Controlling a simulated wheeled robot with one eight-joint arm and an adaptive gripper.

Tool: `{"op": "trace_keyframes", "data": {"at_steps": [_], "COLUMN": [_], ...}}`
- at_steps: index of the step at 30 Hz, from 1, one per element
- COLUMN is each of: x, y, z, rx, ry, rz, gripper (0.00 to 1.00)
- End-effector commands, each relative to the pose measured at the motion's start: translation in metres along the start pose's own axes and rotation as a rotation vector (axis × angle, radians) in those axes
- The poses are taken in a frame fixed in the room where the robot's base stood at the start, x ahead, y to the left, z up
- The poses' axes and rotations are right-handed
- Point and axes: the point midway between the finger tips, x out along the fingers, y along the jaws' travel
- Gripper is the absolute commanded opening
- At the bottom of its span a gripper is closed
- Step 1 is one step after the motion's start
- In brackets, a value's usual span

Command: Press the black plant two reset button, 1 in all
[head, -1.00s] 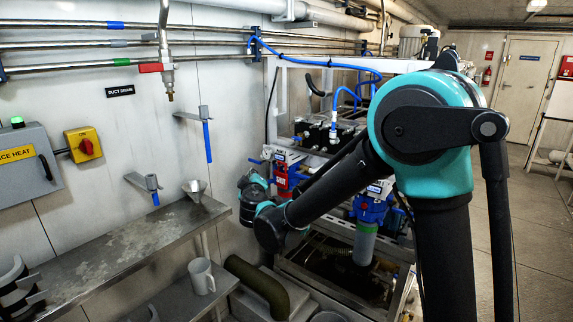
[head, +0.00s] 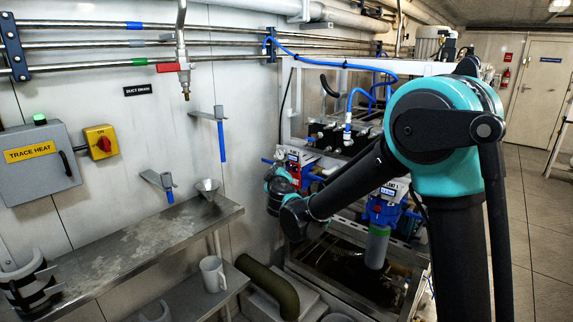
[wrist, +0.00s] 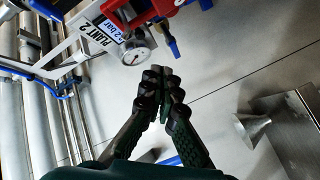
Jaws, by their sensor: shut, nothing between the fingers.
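The plant two label (wrist: 107,33), white with "PLANT 2" and "2 BAR", is at the upper left of the wrist view. A round pressure gauge (wrist: 137,55) sits beside it, with a red fitting (wrist: 143,9) above. I cannot make out a black reset button in either view. My gripper (wrist: 167,78) is shut and empty. In the wrist view its tips appear below and right of the gauge, against the pale wall. In the head view my arm reaches toward the red and blue plant units (head: 297,162); the fingers cannot be made out there.
A steel shelf (head: 150,246) with a funnel (head: 208,189) runs along the left wall; the funnel also shows in the wrist view (wrist: 256,126). A mug (head: 213,274) stands lower down. A blue-handled valve (wrist: 172,45) is near my fingertips. Open floor (head: 535,235) lies right.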

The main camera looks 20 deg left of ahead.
Motion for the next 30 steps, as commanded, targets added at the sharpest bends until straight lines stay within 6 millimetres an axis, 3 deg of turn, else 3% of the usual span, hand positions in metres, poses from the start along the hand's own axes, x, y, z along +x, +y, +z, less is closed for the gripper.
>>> {"op": "trace_keyframes", "data": {"at_steps": [9,30], "x": [0.018,0.02], "y": [0.014,0.015], "z": [0.014,0.015], "rx": [0.001,0.0], "ry": [-0.001,0.0], "rz": [0.0,0.0], "gripper": [0.0,0.0]}}
